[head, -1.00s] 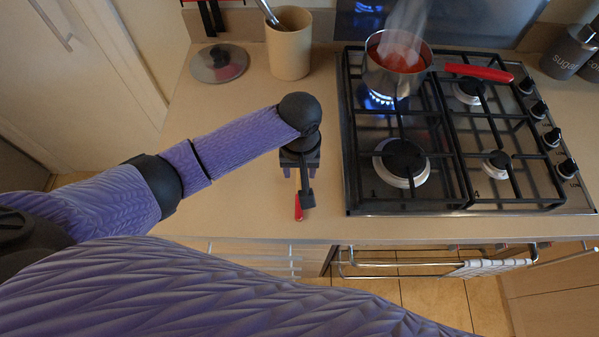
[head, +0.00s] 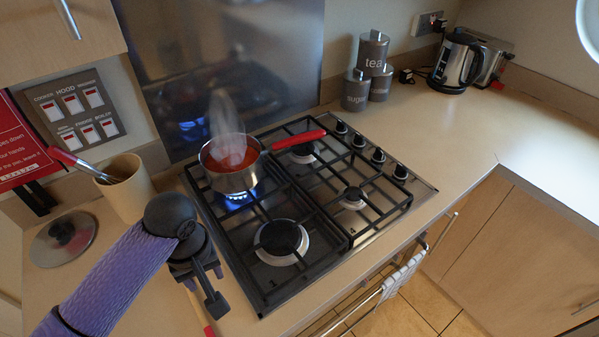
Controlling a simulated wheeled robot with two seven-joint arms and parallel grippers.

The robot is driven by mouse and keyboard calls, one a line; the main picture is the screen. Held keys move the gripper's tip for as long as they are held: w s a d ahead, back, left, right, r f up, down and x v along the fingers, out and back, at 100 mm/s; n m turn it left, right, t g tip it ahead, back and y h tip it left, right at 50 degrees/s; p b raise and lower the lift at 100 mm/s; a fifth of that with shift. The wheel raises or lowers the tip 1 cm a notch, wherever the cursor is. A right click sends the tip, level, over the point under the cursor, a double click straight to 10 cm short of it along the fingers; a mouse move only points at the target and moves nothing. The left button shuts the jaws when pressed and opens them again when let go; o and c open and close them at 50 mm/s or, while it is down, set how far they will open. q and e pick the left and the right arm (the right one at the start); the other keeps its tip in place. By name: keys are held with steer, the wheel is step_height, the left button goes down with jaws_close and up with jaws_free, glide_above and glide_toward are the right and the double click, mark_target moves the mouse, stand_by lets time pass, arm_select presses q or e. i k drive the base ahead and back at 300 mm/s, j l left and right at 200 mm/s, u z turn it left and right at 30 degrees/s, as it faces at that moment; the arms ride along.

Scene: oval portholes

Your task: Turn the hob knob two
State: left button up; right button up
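The hob (head: 240,270) is a steel plate with black grates. Its several black knobs run in a row along its right side. From the back they are the first knob (head: 341,127), the second knob (head: 359,141), the third knob (head: 379,155) and the front knob (head: 400,172). No number is readable on them. My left gripper (head: 204,279) is above the counter at the hob's front left, far from the knobs. Its fingertips look apart. A thin red-ended utensil (head: 209,330) shows below it, partly hidden. My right gripper is out of view.
A steaming pan (head: 230,165) of red food sits over a lit back-left burner, its red handle pointing right over the grate. Canisters (head: 355,92) stand behind the knobs. A utensil pot (head: 127,188) and glass lid (head: 64,238) are at left. The right counter (head: 440,140) is clear.

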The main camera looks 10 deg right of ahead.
mark_target(379, 155)
steer(key=z, duration=1)
